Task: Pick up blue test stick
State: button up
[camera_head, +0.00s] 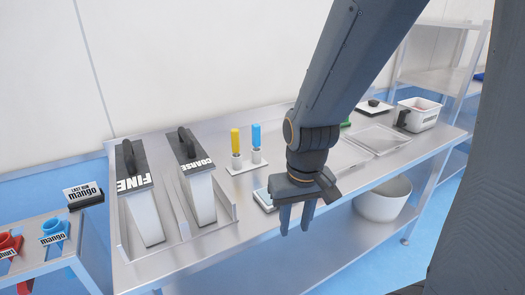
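The blue test stick (256,136) stands upright in a small metal holder on a white base plate (248,168) on the steel table. A yellow test stick (235,141) stands upright just left of it on the same plate. My gripper (296,226) points down to the right of and nearer than the sticks, over the table's front part. Its fingers are apart with a gap between them, and nothing shows in it. The gripper is not touching the blue stick.
FINE (140,205) and COARSE (198,185) units stand left on the table (255,218). Clear trays (380,138) and a white container (418,114) are right. A white bowl (383,199) sits on the lower shelf.

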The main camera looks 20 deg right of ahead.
aim_at(255, 127)
jog(key=z, duration=0.2)
jog(key=i, duration=0.9)
jog(key=u, duration=0.35)
